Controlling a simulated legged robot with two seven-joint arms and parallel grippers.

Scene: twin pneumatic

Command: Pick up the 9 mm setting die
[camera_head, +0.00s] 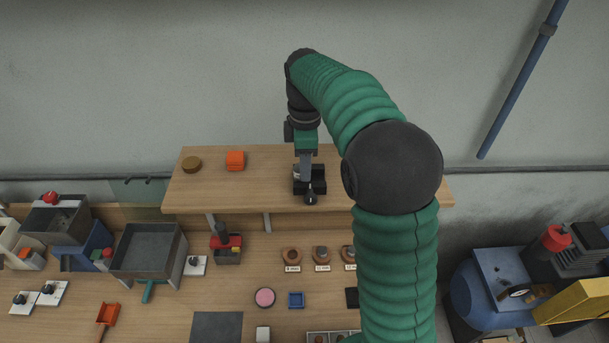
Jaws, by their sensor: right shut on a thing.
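My right gripper (304,176) is above the raised wooden shelf, pointing down at a small black block (319,187). It is shut on a small dark piece (310,197) at the block; the fingers hide part of it, and I cannot tell whether it is the 9 mm setting die. My left gripper is not in view.
Grey bins (148,250) stand at left. My right arm covers the bench's right part.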

